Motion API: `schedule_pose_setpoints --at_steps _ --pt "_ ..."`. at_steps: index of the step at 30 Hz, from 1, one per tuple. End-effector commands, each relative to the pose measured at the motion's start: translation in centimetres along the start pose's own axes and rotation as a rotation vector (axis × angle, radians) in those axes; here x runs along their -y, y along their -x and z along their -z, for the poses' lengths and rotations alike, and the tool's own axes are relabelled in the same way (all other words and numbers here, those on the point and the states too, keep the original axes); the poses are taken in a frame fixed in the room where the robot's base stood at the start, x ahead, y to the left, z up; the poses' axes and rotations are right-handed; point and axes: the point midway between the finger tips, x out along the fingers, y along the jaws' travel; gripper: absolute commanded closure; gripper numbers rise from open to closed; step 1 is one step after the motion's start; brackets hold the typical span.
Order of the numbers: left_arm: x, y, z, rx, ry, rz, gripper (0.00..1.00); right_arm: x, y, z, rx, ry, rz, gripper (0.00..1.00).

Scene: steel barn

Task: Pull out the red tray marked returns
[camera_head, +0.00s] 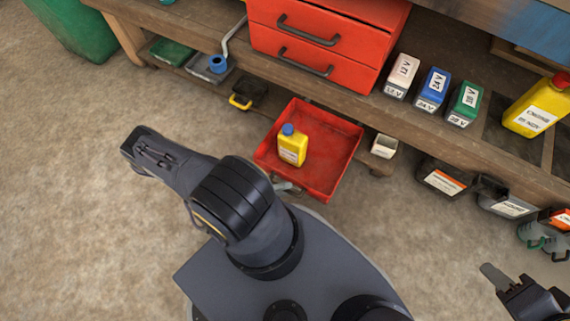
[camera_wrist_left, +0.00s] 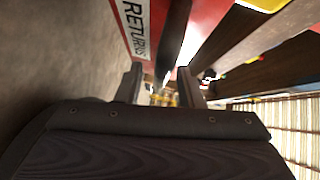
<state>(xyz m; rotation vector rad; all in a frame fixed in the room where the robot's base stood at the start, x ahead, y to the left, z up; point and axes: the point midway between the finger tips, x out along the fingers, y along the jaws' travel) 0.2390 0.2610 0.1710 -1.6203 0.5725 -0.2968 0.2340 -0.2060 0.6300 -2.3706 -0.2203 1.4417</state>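The red tray (camera_head: 335,150) sticks out low from under the bench, with a yellow bottle (camera_head: 292,150) with a blue cap standing in it. In the left wrist view the tray's red front (camera_wrist_left: 110,22) with its RETURNS label (camera_wrist_left: 137,28) is close, at the upper left. My left gripper (camera_wrist_left: 158,88) is at the tray front. Its two fingers stand apart, with background showing between them; I cannot tell whether they touch the tray. In the head view my arm hides most of this gripper. My right gripper (camera_head: 508,282) is at the bottom right, away from the tray; its opening is unclear.
A red drawer cabinet (camera_head: 320,45) and several labelled batteries stand on the wooden bench (camera_head: 350,95). A yellow container (camera_head: 537,108) is at the right. Bins (camera_head: 440,180) sit low under the bench. A green bin (camera_head: 80,30) is far left. The floor (camera_head: 70,200) at left is clear.

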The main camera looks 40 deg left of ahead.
Motion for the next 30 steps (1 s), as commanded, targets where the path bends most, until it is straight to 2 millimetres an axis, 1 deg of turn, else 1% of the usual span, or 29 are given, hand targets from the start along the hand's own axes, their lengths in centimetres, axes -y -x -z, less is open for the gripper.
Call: schedule_pose_setpoints --at_steps 6,9,12,16,30 --pt "0.1 3.9 -0.1 0.002 -0.002 -0.004 0.66 0.3 0.7 0.3 0.0 0.0 0.0 0.64" --pt "0.1 5.4 -0.1 0.002 -0.002 -0.003 0.66 0.4 0.8 0.4 0.0 0.0 0.0 0.64" --pt "0.1 6.4 -0.1 0.001 -0.002 -0.002 0.66 0.4 0.9 0.5 0.0 0.0 0.0 0.64" --pt "0.0 7.0 -0.1 0.001 -0.002 -0.002 0.66 0.4 1.0 0.5 0.0 0.0 0.0 0.64" --pt "0.0 7.0 -0.1 0.001 -0.001 -0.001 0.66 0.4 0.9 0.5 0.0 0.0 0.0 0.64"
